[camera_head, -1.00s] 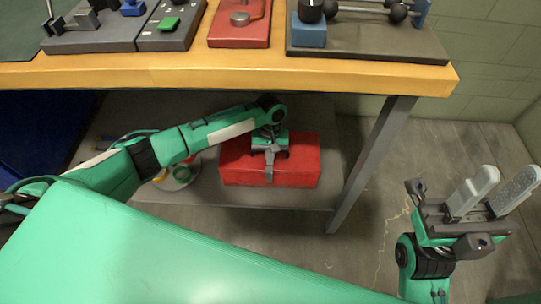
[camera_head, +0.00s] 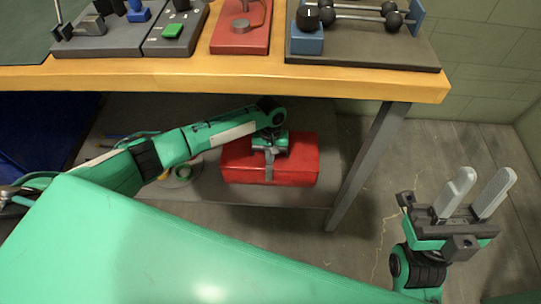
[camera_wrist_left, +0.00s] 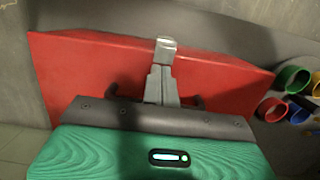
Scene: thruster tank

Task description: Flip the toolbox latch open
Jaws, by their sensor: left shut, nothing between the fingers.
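The red toolbox (camera_head: 304,162) sits on the low shelf under the workbench; it also fills the middle of the left wrist view (camera_wrist_left: 90,65). A light grey piece (camera_wrist_left: 166,45) at its far top edge looks like the latch, right at my left fingertips; I cannot tell whether they touch. My left gripper (camera_head: 269,172) is shut and empty over the middle of the lid, its fingers (camera_wrist_left: 161,85) together in the wrist view. Its body hides part of the box. My right gripper (camera_head: 480,186) is open and empty, off to the right over the floor.
The wooden workbench (camera_head: 200,77) overhangs the shelf, and its grey leg (camera_head: 367,165) stands right of the toolbox. Several coloured rings (camera_wrist_left: 292,80) lie beside the box on the shelf. The floor at the right is clear.

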